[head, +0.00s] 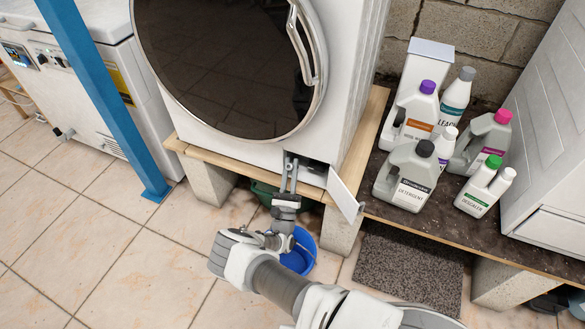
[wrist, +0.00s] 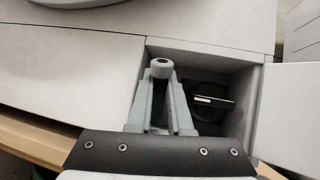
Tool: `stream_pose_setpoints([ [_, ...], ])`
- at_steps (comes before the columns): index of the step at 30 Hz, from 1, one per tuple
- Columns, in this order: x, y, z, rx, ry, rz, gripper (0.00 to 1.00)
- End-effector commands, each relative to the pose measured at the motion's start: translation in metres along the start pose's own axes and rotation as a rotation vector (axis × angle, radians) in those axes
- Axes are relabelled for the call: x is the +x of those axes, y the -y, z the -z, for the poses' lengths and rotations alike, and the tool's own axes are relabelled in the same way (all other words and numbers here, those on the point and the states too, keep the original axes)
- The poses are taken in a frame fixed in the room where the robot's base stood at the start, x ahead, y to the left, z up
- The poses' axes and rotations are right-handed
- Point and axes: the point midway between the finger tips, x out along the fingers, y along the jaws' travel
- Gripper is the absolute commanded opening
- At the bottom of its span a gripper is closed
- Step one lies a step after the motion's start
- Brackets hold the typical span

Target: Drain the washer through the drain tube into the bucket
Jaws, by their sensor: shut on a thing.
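The white washer (head: 345,85) stands on a wooden plank. Its small lower-front compartment is open, and the white flap (head: 343,195) hangs out to the right; the flap also shows in the wrist view (wrist: 290,110). My gripper (head: 290,162) reaches into this opening. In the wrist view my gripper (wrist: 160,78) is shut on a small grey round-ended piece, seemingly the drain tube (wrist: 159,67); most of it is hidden. A dark round filter cap (wrist: 210,100) sits right of the fingers. The blue bucket (head: 300,255) is on the floor below, partly hidden by my arm.
Concrete blocks (head: 342,228) support the plank. A blue post (head: 105,95) and a white chest unit (head: 90,80) are at left. The tiled floor at left is clear.

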Motion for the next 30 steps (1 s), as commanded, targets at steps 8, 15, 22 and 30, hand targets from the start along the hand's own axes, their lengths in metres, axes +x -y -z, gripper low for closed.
stream_pose_setpoints([
  [8, -0.0079, 0.0, 0.0028, -0.024, 0.114, 0.002, 0.0],
  [15, -0.01, -0.001, 0.0028, -0.033, 0.157, 0.001, 0.0],
  [22, -0.0102, -0.0016, 0.0024, -0.033, 0.164, 0.001, 0.0],
  [30, -0.0099, -0.0017, 0.0023, -0.033, 0.164, 0.0, 0.3],
])
